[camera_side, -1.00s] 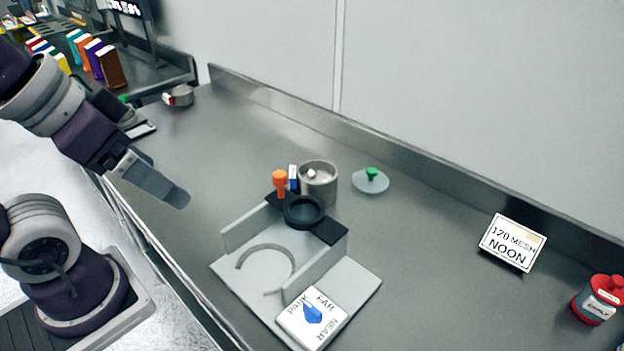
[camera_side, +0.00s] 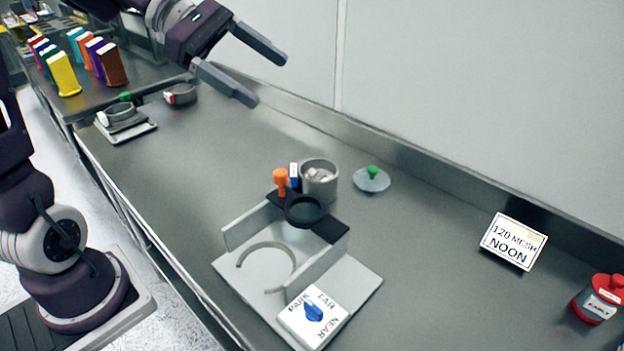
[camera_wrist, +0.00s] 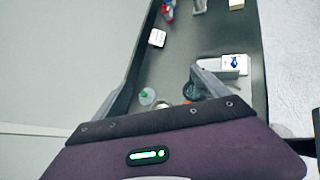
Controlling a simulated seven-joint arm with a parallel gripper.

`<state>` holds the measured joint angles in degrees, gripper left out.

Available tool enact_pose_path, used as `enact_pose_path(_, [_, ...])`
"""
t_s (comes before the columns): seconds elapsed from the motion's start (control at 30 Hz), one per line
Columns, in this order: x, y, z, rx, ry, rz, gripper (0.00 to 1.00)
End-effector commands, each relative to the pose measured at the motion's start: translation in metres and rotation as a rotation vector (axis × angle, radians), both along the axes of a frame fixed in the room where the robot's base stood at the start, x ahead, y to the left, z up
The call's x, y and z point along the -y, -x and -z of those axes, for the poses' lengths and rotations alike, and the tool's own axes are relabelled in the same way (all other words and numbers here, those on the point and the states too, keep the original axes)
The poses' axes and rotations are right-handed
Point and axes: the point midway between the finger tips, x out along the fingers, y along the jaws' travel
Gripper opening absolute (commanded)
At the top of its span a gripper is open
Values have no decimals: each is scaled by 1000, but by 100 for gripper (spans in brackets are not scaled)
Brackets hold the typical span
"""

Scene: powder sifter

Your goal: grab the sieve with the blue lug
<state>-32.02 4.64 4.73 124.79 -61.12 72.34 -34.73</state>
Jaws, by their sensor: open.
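A metal sieve cup (camera_side: 318,182) with pale lumps inside stands at the back of the fixture in the side view. A blue lug with a white top (camera_side: 293,176) shows at its left side. My gripper (camera_side: 263,80) is open and empty, high above the counter, up and to the left of this sieve and well apart from it. In the wrist view, a finger partly hides the sieve area, and the lug cannot be made out there.
An orange knob (camera_side: 281,178) and a black ring (camera_side: 304,210) crowd the sieve. The grey fixture (camera_side: 362,285) has a blue dial (camera_side: 313,309). A green-knobbed lid (camera_side: 371,179) lies right. Other ring-shaped items stand far left, one with a red-and-white lug (camera_side: 168,97).

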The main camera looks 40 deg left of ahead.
Motion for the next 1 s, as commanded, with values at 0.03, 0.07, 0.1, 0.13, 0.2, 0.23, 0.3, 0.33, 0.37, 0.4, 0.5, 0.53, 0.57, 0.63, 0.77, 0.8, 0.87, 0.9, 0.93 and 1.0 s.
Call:
enact_pose_path(0.03, [-29, -20, 6, -51, 119, -134, 84])
enact_pose_path(0.07, [-49, -32, 8, -77, 197, -220, 84])
enact_pose_path(0.1, [-77, -46, 13, -108, 302, -335, 84])
enact_pose_path(0.13, [-96, -53, 20, -129, 373, -409, 84])
enact_pose_path(0.2, [-84, -49, 76, -136, 358, -383, 84])
enact_pose_path(0.23, [-83, -49, 97, -135, 357, -381, 84])
enact_pose_path(0.3, [-83, -49, 141, -130, 351, -379, 84])
enact_pose_path(0.33, [-83, -49, 157, -129, 349, -378, 84])
enact_pose_path(0.37, [-83, -49, 173, -127, 349, -377, 84])
enact_pose_path(0.4, [-83, -49, 193, -126, 347, -376, 84])
enact_pose_path(0.5, [-83, -49, 231, -121, 344, -375, 84])
enact_pose_path(0.53, [-83, -50, 239, -119, 342, -373, 84])
enact_pose_path(0.57, [-83, -50, 245, -117, 342, -373, 84])
enact_pose_path(0.63, [-81, -52, 253, -113, 339, -370, 84])
enact_pose_path(0.77, [-72, -61, 260, -110, 337, -368, 84])
enact_pose_path(0.8, [-68, -65, 262, -112, 338, -368, 84])
enact_pose_path(0.87, [-58, -73, 267, -112, 339, -364, 84])
enact_pose_path(0.9, [-53, -79, 270, -111, 338, -365, 84])
enact_pose_path(0.93, [-49, -83, 272, -112, 338, -367, 84])
enact_pose_path(1.0, [-42, -91, 277, -112, 337, -366, 84])
